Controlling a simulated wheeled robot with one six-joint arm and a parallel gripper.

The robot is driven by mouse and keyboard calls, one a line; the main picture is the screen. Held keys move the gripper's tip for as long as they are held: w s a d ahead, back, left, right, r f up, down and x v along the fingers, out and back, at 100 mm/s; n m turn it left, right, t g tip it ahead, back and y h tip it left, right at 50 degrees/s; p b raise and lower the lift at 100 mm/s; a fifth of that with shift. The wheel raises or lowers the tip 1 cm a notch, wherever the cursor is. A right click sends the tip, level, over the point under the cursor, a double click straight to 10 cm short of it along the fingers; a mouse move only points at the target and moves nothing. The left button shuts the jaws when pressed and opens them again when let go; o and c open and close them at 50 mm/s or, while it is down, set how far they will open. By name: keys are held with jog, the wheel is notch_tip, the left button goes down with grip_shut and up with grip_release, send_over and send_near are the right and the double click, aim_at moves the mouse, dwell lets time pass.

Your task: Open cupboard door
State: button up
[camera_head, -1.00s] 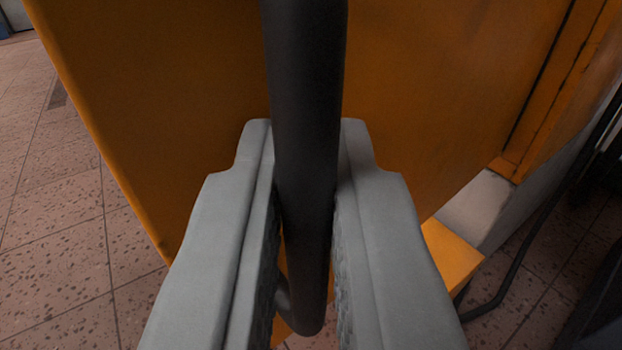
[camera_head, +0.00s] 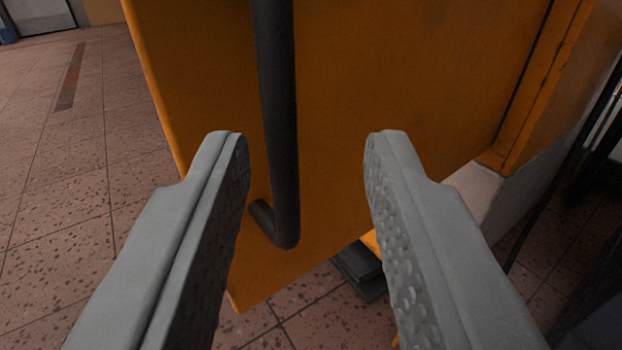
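The cupboard door (camera_head: 360,100) is an orange panel that fills the upper middle of the view. It stands swung out, with its free edge at the left and the cupboard frame (camera_head: 548,85) at the right. A dark bar handle (camera_head: 277,120) runs down the door's face and bends back into it at its lower end. My gripper (camera_head: 305,150) is open and empty, its two grey fingers wide apart. The handle shows between the fingers, nearer the left one, and appears beyond their tips. The upper end of the handle is out of view.
Tiled floor (camera_head: 60,200) lies clear to the left of the door. A dark block (camera_head: 360,268) shows below the door. A pale base (camera_head: 476,190) and dark tubing (camera_head: 560,200) stand at the right.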

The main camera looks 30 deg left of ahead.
jog(key=v, duration=1.3)
jog(key=shift+s+d, duration=0.25)
